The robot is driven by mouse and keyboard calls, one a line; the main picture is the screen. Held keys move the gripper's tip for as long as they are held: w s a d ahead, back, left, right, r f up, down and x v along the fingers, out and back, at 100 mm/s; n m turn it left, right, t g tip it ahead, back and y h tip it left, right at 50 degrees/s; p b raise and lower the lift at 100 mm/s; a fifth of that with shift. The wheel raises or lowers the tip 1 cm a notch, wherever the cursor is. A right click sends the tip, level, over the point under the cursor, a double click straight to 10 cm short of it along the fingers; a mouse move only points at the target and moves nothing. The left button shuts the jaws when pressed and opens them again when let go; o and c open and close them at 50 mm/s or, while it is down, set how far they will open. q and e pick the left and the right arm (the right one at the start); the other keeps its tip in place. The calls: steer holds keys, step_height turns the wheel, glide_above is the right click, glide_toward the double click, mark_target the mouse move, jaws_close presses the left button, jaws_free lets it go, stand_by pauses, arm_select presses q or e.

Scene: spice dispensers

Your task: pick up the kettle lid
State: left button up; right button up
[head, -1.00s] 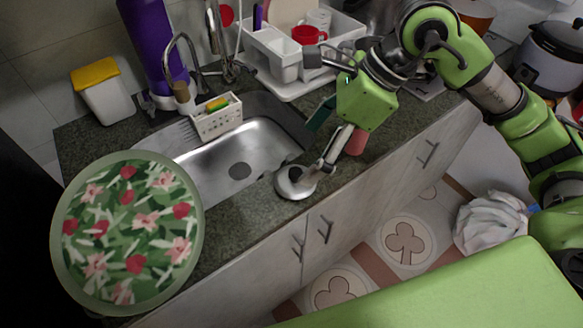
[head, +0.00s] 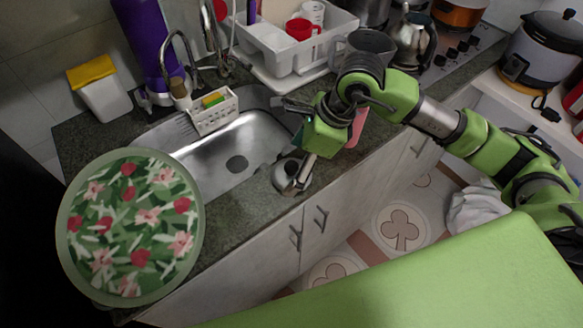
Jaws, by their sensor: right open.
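The kettle lid (head: 283,183), a small round silvery disc, appears to lie on the dark counter near its front edge, right of the sink. My right gripper (head: 301,177) reaches down at the lid from the upper right, its fingertips over the lid's right part. It is open, and I cannot tell whether its fingers touch the lid. The fingers hide part of the lid. A silvery kettle (head: 412,42) with a dark handle stands at the back right, beside the stove. My left gripper is out of view.
The sink (head: 215,165) lies left of the lid. A white dish rack (head: 285,55) with a red mug (head: 299,28) stands behind it. A large floral round tray (head: 75,240) fills the left foreground. A pink item (head: 357,128) is partly hidden behind my right gripper.

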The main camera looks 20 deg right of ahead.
steer(key=shift+x, duration=1.05)
steer(key=shift+c, duration=0.4)
steer(key=c, duration=1.1)
